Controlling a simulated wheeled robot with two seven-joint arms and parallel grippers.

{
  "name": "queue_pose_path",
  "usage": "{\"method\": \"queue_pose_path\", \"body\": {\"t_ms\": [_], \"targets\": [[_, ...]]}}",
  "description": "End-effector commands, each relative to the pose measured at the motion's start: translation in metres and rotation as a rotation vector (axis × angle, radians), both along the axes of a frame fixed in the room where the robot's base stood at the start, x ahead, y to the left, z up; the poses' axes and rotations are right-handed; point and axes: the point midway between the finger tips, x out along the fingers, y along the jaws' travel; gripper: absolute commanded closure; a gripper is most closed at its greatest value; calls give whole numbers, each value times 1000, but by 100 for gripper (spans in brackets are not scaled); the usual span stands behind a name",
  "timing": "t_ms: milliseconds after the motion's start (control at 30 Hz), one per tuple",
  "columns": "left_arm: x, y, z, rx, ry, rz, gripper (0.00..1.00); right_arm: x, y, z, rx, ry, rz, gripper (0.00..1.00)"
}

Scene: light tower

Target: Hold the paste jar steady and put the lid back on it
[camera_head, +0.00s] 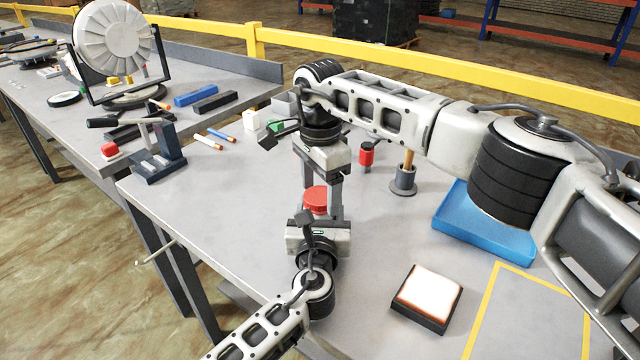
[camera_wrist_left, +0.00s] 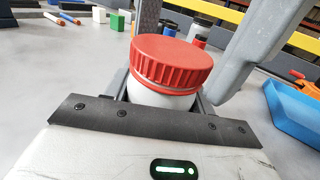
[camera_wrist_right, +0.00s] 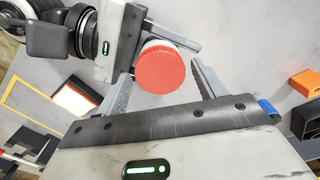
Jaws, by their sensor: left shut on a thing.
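The red ribbed lid (camera_wrist_left: 172,62) sits on top of the white paste jar (camera_wrist_left: 160,98) in the left wrist view. It also shows from above in the head view (camera_head: 316,197). I cannot tell whether it is screwed tight. My left gripper (camera_head: 317,216) is shut on the jar, which stands upright; its fingers are mostly hidden behind the jar. My right gripper (camera_head: 322,196) points down over the jar. In the right wrist view its fingers are open, and the lid (camera_wrist_right: 160,67) lies between and just beyond them, with gaps on both sides.
A blue tray (camera_head: 485,240) and a black box with a pale top (camera_head: 427,297) lie to the right. A red-and-black cylinder (camera_head: 366,157) and a grey holder with a wooden stick (camera_head: 403,180) stand behind the jar. The table to the jar's left is clear.

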Motion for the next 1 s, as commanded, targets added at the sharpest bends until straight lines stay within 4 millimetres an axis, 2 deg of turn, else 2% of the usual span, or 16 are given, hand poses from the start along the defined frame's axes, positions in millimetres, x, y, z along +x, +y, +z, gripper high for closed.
{"method": "queue_pose_path", "body": {"t_ms": [33,133,367,467,567,1000], "targets": [[0,0,-1,0,1,0,100,0,0,0,0,0,0,45],[0,0,0,0,1,0,100,0,0,0,0,0,0,73],[0,0,0,0,1,0,100,0,0,0,0,0,-14,74],[0,0,0,0,1,0,100,0,0,0,0,0,-116,74],[0,0,0,0,1,0,100,0,0,0,0,0,-326,74],[0,0,0,0,1,0,100,0,0,0,0,0,-1467,74]]}}
